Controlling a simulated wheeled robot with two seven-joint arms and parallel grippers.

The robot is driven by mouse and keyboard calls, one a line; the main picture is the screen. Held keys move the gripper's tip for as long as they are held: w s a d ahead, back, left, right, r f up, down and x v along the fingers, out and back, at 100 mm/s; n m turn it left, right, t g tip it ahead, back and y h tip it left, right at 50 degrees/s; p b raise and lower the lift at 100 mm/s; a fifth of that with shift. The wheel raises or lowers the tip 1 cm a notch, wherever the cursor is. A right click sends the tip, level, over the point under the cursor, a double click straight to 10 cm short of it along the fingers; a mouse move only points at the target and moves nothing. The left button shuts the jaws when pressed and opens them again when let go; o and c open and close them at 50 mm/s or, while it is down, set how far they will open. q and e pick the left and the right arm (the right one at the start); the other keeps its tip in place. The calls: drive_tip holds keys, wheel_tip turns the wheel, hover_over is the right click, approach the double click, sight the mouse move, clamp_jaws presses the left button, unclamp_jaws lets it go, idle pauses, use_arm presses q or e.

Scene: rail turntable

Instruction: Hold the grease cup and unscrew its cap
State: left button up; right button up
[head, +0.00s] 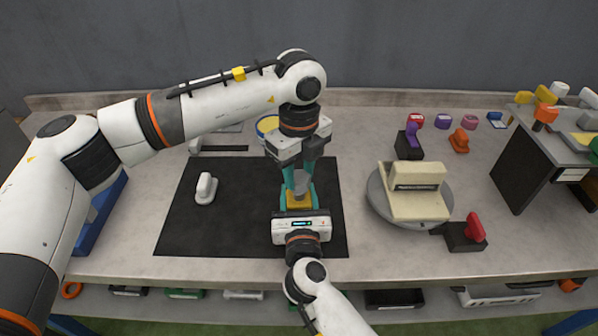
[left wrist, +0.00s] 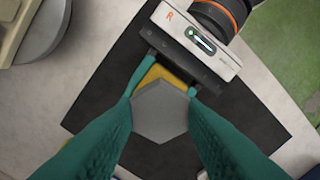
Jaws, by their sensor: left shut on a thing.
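The grease cup has a yellow body (head: 299,201) and a grey hexagonal cap (head: 300,184); it is above the black mat (head: 225,235). My left gripper (head: 299,182) comes down from above and is shut on the cap. In the left wrist view its teal fingers flank the grey hexagon (left wrist: 160,112). My right gripper (head: 297,200) reaches in from the front, low over the mat, with its teal fingers on both sides of the yellow body, which shows partly in the left wrist view (left wrist: 157,75). The cap sits over the body; the thread is hidden.
A white-handled thing (head: 205,189) lies on the mat to the left. A grey turntable (head: 443,207) with a cream block (head: 414,190) stands to the right. A dark block with a red knob (head: 474,228) is at the front right. A blue-and-yellow round thing (head: 266,124) is behind the left gripper.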

use_arm(q)
drive_tip(key=shift+r, duration=0.15)
drive_tip(key=shift+r, duration=2.4)
use_arm(e)
drive_tip(key=o, duration=1.4)
drive_tip(key=shift+o, duration=0.2)
drive_tip(key=s, duration=1.2)
drive_tip(key=shift+d, duration=0.4)
